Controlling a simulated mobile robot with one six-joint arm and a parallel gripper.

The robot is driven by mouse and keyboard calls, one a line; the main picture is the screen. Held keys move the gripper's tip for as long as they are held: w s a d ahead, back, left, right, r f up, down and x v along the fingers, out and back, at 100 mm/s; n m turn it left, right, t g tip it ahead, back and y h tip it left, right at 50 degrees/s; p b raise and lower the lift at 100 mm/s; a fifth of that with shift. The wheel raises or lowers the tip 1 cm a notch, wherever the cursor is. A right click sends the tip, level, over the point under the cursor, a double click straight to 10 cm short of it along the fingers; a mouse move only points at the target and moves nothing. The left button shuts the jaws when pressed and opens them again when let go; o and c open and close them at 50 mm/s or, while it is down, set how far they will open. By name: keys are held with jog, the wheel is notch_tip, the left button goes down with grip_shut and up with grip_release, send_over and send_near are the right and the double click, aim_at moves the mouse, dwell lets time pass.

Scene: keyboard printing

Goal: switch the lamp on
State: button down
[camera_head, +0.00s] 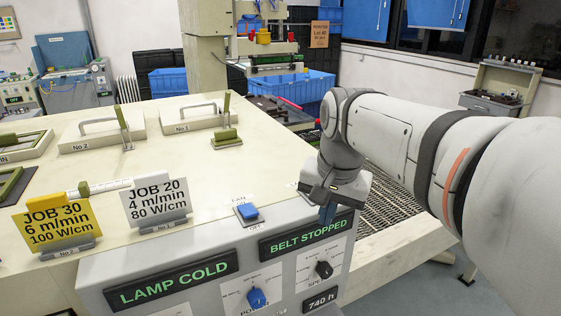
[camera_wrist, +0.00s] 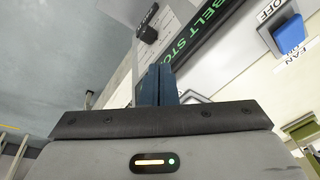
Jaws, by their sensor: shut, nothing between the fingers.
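The grey control panel has a green display reading LAMP COLD (camera_head: 172,280). A blue rocker switch (camera_head: 246,211), labelled FAN and OFF, sits on its top face; it also shows in the wrist view (camera_wrist: 290,33). Another switch plate (camera_head: 292,185) lies to its right, mostly hidden behind my gripper, so its switch and label cannot be read. My gripper (camera_head: 327,213) is shut and empty, fingers pointing down near the panel's top right edge, by the BELT STOPPED display (camera_head: 307,236). In the wrist view, the closed blue fingers (camera_wrist: 157,85) are beside that display; contact cannot be told.
A blue POWER knob (camera_head: 257,298) and a black SPEED knob (camera_head: 323,269) are on the front face. A yellow JOB 30 card (camera_head: 57,226) and a white JOB 20 card (camera_head: 155,203) stand behind the panel's left. The mesh belt (camera_head: 405,207) runs at right.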

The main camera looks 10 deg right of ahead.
jog(key=w+r+m, duration=0.4)
jog(key=r, duration=0.3)
jog(key=w+r+m, duration=0.4)
jog(key=w+r, duration=0.1)
jog(key=r, duration=0.3)
jog(key=shift+w+p, duration=0.25)
jog(key=shift+p, duration=0.15)
jog(key=shift+d+g, duration=0.1)
jog(key=shift+g, duration=0.2)
jog(key=f, duration=0.4)
jog(key=w+f, duration=0.1)
jog(key=f, duration=0.4)
jog(key=w+f, duration=0.1)
jog(key=f, duration=0.3)
jog(key=shift+w+a+f, duration=0.15)
jog(key=shift+a+f, duration=0.2)
jog(key=shift+r, duration=0.1)
jog(key=shift+w+p, duration=0.1)
jog(key=shift+p, duration=0.5)
jog(key=shift+w+f+g, duration=0.1)
jog(key=shift+f+g, duration=0.2)
jog(key=shift+f, duration=0.05)
jog(key=shift+s+r, duration=0.1)
jog(key=shift+s, duration=0.1)
